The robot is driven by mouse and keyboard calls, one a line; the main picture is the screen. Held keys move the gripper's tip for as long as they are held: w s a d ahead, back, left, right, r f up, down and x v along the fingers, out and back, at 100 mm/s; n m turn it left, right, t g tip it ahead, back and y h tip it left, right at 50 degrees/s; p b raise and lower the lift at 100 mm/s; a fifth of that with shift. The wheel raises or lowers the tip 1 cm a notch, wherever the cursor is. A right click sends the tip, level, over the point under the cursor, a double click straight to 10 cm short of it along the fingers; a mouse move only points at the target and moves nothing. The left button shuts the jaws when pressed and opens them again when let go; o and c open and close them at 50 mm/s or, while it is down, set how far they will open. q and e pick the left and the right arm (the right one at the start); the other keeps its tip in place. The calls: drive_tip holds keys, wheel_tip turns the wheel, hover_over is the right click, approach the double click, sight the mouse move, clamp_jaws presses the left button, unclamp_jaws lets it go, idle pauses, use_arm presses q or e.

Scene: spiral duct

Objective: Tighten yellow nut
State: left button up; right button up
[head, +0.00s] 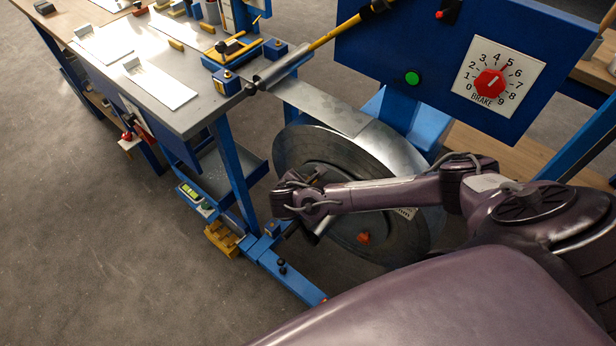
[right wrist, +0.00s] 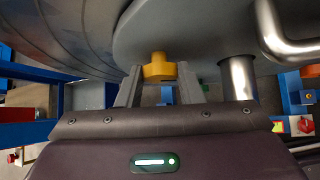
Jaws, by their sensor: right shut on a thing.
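The yellow nut (right wrist: 160,68) shows in the right wrist view, at the edge of a grey disc (right wrist: 190,35). My right gripper (right wrist: 160,82) has one finger on each side of the nut and is shut on it. In the head view my right arm reaches in from the right, and its gripper (head: 300,200) is at the front of the large grey reel (head: 285,150). There the wrist largely hides the nut. My left gripper is in neither view.
A blue panel with a red brake dial (head: 489,83) and green button (head: 412,78) stands above the reel. A metal-topped workbench (head: 200,115) stands to the left. A bent metal handle (right wrist: 275,40) and a post (right wrist: 240,78) are close to the right of my right gripper.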

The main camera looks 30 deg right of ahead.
drive_tip(key=t+b, duration=0.1)
drive_tip(key=m+t+b, duration=0.1)
drive_tip(key=shift+s+d+f+t, duration=0.1)
drive_tip(key=shift+d+t, duration=0.05)
drive_tip(key=shift+t, duration=0.15)
drive_tip(key=shift+m, duration=0.3)
drive_tip(key=shift+t+y, duration=0.3)
drive_tip(key=shift+t, duration=0.3)
drive_tip(key=shift+s+f+m+t+p, duration=0.15)
drive_tip(key=shift+m+t+p, duration=0.5)
drive_tip(key=shift+p, duration=1.6)
drive_tip(key=shift+s+m+t+p, duration=0.15)
drive_tip(key=shift+m+t+p, duration=0.5)
drive_tip(key=shift+p, duration=1.55)
